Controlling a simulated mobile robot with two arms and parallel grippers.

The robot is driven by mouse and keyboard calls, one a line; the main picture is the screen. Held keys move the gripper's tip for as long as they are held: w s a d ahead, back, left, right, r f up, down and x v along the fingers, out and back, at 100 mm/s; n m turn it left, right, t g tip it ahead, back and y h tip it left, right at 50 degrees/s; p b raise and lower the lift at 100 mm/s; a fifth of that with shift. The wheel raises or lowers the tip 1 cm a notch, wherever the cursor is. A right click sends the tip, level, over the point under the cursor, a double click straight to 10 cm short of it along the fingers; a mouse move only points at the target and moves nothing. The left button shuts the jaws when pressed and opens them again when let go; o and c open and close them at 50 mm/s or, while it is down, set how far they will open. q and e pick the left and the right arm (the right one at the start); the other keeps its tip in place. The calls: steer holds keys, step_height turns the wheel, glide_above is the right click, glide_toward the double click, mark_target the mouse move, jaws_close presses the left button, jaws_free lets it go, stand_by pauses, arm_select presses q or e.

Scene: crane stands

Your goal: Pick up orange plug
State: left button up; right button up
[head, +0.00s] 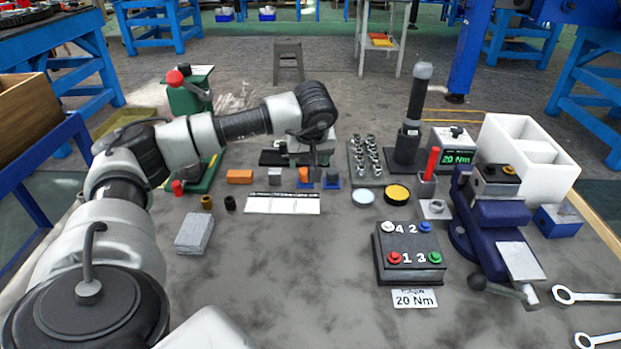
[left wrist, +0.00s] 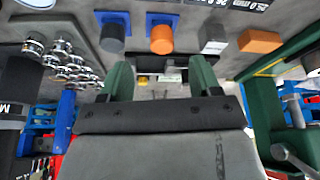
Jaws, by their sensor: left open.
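The orange plug (head: 304,175) stands on a small blue plate in the row at the far middle of the table. It also shows as an orange cylinder (left wrist: 162,39) in the left wrist view, near the top. A dark grey plug (head: 332,176) on its own blue plate stands to its right. My left gripper (head: 314,158) hangs from the arm's end close to the orange plug. In the left wrist view its two green fingers (left wrist: 161,80) are apart with nothing between them. The plug appears beyond the fingertips, apart from them. My right gripper is not in view.
A grey block (head: 275,175) and an orange block (head: 240,176) stand left of the plug. A white label strip (head: 284,203) lies in front. A rack of metal pieces (head: 366,160) stands to the right. A black numbered box (head: 408,264) and blue vise (head: 497,215) stand nearer.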

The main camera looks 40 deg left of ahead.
mark_target(305, 171)
arm_select(q)
steer(key=shift+a+b+x, duration=0.2)
steer(key=shift+b+x, duration=0.35)
steer(key=shift+x, duration=2.55)
steer(key=shift+r, duration=0.1)
steer(key=c, duration=1)
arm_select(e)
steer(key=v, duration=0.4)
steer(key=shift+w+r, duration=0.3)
arm_select(q)
steer(key=shift+r, duration=0.65)
step_height(305, 171, up, 3)
steer(key=shift+p, duration=0.55)
steer(key=d+r, duration=0.2)
steer(key=d, duration=0.2)
steer(key=d+r+p, duration=0.1)
steer(key=d+r, duration=0.1)
steer(key=d, duration=0.2)
steer(key=d+r, duration=0.2)
steer(key=d, duration=0.1)
steer(key=shift+s+d+r, duration=0.1)
steer(key=shift+d+r, duration=0.25)
steer(key=shift+d, duration=0.05)
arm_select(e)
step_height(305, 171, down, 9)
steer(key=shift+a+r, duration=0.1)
